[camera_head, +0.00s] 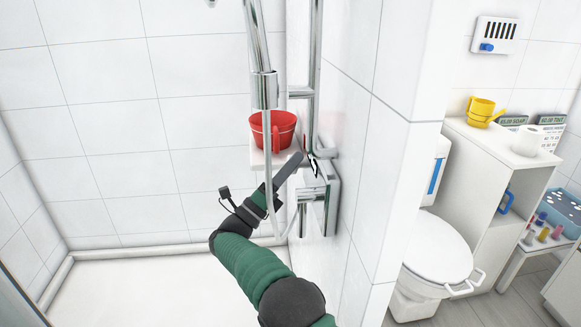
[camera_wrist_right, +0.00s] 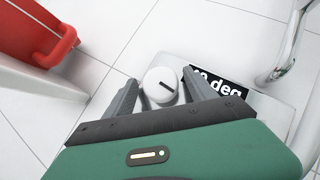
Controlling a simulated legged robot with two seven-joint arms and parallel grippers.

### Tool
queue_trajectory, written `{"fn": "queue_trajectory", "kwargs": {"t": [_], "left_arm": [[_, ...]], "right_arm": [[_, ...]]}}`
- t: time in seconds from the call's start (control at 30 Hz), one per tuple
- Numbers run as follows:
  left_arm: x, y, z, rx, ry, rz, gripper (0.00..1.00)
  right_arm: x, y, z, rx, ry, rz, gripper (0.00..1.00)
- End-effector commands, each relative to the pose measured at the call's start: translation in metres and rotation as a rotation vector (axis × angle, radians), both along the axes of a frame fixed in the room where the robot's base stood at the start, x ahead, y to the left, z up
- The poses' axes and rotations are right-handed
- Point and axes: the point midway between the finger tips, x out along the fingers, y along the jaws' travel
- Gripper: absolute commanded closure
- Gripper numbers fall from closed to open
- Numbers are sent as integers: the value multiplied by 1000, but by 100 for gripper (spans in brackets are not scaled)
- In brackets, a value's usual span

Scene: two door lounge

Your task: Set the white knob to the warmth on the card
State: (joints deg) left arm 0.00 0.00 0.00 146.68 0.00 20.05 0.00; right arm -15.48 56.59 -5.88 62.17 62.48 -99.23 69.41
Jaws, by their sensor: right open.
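The round white knob (camera_wrist_right: 160,85), with a dark bar mark on its face, shows in the right wrist view on a pale fixture. A black card (camera_wrist_right: 217,82) with white lettering ending in "deg" is beside it; its first characters are partly hidden by my finger. My right gripper (camera_wrist_right: 163,92) is open, with one finger on each side of the knob; I cannot tell whether they touch it. In the head view the right gripper (camera_head: 293,168) reaches up to the chrome shower fitting, and the knob is not clearly visible. My left gripper is not in view.
A red bucket (camera_head: 272,131) stands on a small white shelf left of the fitting. Chrome shower pipes (camera_head: 262,88) rise close to my arm. A tiled partition (camera_head: 385,130) stands to the right, with a toilet (camera_head: 435,247) and yellow can (camera_head: 481,109) beyond.

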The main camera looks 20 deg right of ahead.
Motion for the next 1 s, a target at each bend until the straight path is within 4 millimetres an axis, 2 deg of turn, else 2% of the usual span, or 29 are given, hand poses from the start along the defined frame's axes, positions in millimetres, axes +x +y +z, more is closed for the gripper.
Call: {"fn": "queue_trajectory", "kwargs": {"t": [0.17,0.5,0.63,0.8,1.0], "left_arm": [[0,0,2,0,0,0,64],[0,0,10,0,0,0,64],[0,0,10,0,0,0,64],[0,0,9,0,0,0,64],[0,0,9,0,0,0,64]], "right_arm": [[-4,18,-12,-1,3,3,35],[-29,96,-66,0,3,4,35],[-36,120,-84,0,4,4,35],[-41,134,-93,0,2,1,35],[-42,135,-94,0,2,1,35]]}}
